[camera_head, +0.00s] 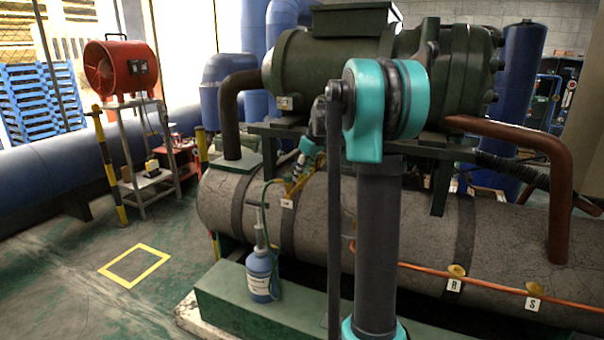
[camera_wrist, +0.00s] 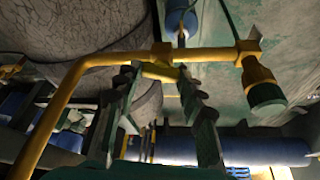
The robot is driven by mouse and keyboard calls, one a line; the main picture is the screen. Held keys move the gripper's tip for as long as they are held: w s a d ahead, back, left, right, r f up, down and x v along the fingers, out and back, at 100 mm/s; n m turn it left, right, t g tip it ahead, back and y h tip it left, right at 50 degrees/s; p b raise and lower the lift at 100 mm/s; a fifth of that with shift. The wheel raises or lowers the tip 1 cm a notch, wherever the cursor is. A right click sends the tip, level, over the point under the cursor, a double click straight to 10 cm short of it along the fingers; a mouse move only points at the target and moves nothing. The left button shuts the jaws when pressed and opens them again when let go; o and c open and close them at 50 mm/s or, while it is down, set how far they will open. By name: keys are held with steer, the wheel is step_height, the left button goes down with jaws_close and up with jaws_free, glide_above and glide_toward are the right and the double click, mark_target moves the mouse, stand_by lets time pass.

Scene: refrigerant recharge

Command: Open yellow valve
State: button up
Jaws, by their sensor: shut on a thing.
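The yellow valve (camera_wrist: 160,71) sits on a yellow pipe (camera_wrist: 90,68) in the wrist view, with its small yellow handle between my fingertips. My gripper (camera_wrist: 160,80) is shut on this handle from below. In the head view, the yellow valve and pipe (camera_head: 293,187) stand on top of the grey tank, left of my arm. My gripper (camera_head: 300,170) reaches down to them and is small there, so the contact is hard to see. The far side of the valve is hidden.
A blue bottle (camera_head: 261,276) with a thin green hose stands on the green base below. A yellow fitting with a green cap (camera_wrist: 263,88) hangs from the pipe's right end. The grey tank (camera_head: 312,215) and dark green compressor (camera_head: 340,68) crowd the arm. Open floor lies left.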

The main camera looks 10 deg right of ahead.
steer(key=shift+n, duration=0.6)
steer(key=o, duration=1.2)
steer(key=shift+c, duration=0.2)
steer(key=shift+d+r, duration=0.1)
steer(key=v, duration=1.1)
steer(key=shift+d+r, duration=0.25)
steer(key=shift+r, duration=0.15)
